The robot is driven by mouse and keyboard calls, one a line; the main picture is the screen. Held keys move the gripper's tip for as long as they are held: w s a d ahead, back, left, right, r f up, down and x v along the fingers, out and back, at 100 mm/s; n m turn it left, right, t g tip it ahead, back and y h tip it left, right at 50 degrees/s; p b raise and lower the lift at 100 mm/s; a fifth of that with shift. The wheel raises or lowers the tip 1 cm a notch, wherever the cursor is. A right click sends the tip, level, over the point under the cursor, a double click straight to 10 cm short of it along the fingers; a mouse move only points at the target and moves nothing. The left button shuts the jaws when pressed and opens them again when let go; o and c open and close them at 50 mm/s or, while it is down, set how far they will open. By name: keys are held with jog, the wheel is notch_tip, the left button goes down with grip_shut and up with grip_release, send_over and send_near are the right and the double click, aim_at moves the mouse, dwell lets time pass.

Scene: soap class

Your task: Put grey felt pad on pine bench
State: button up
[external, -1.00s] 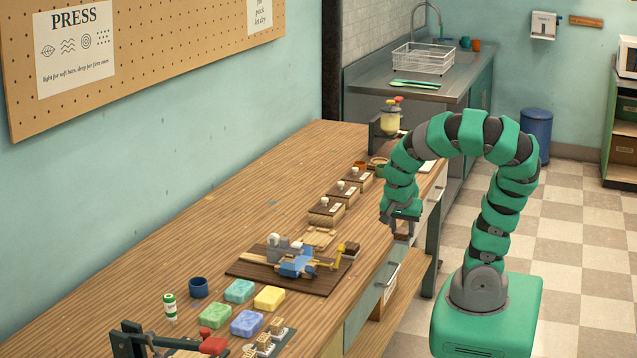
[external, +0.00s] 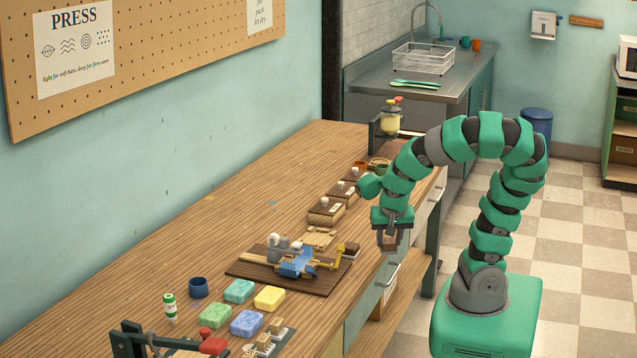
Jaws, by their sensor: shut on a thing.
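The pine bench (external: 225,225) is the long wood-grained worktop running along the left wall. My gripper (external: 389,245) points down just off the bench's right edge, beside the drawer fronts as seen here. It is shut on a small brownish-grey thing (external: 389,240), mostly hidden between the fingers. I cannot tell whether this is the grey felt pad. I cannot make out a grey felt pad anywhere else in view.
A dark board with a blue and grey device (external: 297,264) stands on the bench left of my gripper. Colored soap bars (external: 270,298), a blue cup (external: 199,287) and small wooden boxes (external: 325,211) stand around it. The bench's wall side is clear.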

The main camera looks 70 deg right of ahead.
jog(key=a+n+t+y+p, duration=0.2)
jog(key=a+n+t+y, duration=0.15)
jog(key=a+n, duration=1.35)
jog(key=w+a+m+p, duration=0.1)
jog(key=w+a, duration=0.3)
jog(key=w+a+f+m+p, duration=0.1)
jog(key=w+a, duration=0.3)
jog(key=a, duration=0.1)
jog(key=w+a+m+p, duration=0.1)
jog(key=w+a+m, duration=0.1)
jog(key=w+a, duration=0.2)
jog(key=shift+a+f+g, duration=0.15)
jog(key=shift+a+g, duration=0.05)
jog(key=shift+g, duration=0.15)
jog(key=shift+f, duration=1.7)
jog(key=shift+f, duration=0.15)
jog(key=o, duration=1)
